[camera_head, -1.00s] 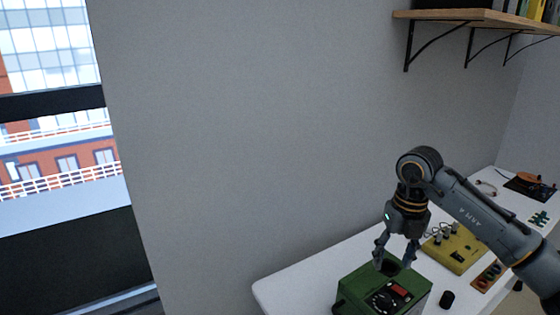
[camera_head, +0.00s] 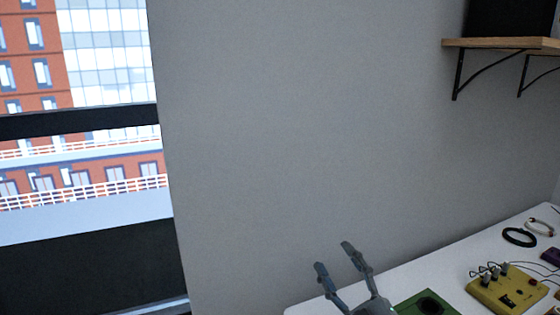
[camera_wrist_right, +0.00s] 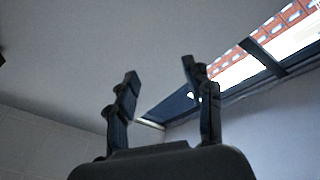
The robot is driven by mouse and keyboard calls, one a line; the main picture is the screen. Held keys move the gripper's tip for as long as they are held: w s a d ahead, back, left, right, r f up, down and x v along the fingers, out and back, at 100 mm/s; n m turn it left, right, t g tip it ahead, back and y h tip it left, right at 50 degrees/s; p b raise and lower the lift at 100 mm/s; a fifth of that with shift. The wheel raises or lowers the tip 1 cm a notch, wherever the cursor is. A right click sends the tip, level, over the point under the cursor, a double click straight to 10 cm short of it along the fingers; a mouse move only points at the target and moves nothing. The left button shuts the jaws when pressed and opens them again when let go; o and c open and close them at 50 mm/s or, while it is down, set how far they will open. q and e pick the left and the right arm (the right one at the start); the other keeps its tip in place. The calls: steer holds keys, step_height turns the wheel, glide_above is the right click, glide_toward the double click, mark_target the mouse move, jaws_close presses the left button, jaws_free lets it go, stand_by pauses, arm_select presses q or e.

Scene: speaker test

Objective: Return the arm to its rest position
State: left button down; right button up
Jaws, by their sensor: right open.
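My right gripper (camera_head: 335,260) shows at the bottom of the head view, in front of the green box, with its two fingers spread and pointing up. Nothing is between the fingers. In the right wrist view the same gripper (camera_wrist_right: 158,82) is open and empty, facing the ceiling and the window. Most of my right arm is below the head view. My left gripper is not in view.
A green box (camera_head: 408,301) stands on the white table (camera_head: 455,262), partly cut off. A yellow device (camera_head: 505,293) with knobs stands to its right, and a black ring (camera_head: 519,237) lies behind. A wooden shelf (camera_head: 500,43) is on the grey wall, with a window (camera_head: 90,130) at left.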

steer(key=s+d+f+m+g+h, duration=0.4)
steer(key=d+f+m+h, duration=0.15)
steer(key=f, duration=0.45)
steer(key=s+d+f+m+g+h, duration=0.4)
steer(key=d+f+m+h, duration=0.15)
steer(key=f, duration=0.45)
steer(key=s+a+f+m+g+y, duration=0.1)
steer(key=s+f+g, duration=0.35)
steer(key=s, duration=0.55)
steer(key=s+f+g+y, duration=0.1)
steer(key=s+f+g, duration=0.4)
steer(key=s, duration=0.4)
step_height(320, 180, down, 26)
steer(key=s, duration=0.1)
steer(key=s+d+f+g, duration=0.1)
steer(key=s+d+f, duration=0.1)
steer(key=s+f, duration=1.5)
steer(key=shift+s+d+f+g, duration=0.25)
steer(key=shift+d+f+g, duration=0.1)
